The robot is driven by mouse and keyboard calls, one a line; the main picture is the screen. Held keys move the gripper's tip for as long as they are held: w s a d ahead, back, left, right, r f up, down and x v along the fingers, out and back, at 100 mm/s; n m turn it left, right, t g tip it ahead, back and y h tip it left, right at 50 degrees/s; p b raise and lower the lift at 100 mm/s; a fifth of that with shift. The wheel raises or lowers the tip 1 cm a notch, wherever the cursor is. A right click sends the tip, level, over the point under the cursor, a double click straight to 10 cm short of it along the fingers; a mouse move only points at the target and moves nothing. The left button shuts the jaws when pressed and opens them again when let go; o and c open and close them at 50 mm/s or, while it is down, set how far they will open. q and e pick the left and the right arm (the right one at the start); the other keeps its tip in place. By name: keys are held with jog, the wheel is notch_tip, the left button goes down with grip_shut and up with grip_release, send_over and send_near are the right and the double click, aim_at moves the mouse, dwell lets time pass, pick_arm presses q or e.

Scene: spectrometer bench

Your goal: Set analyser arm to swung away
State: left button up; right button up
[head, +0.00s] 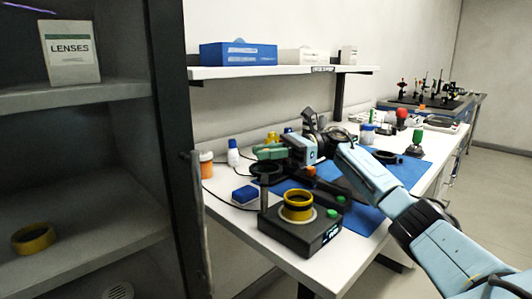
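A black instrument (292,238) stands at the near end of the white bench, with a yellow ring (297,207) on top and green buttons on its housing. A dark post with a round black head (265,170) rises at its back left corner; it looks like the analyser arm. My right gripper (318,132) reaches in from the lower right, behind and above the instrument and apart from the post. Its fingers are small and mixed with dark things behind, so I cannot tell their opening.
A blue mat (412,172) covers the bench middle. A blue box (244,198), an orange-white jar (206,164) and a white bottle (233,152) stand left of the instrument. A wall shelf (275,71) hangs above. A dark cabinet (172,120) fills the left.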

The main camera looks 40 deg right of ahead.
jog(key=shift+o, duration=1.2)
jog(key=shift+d, duration=0.1)
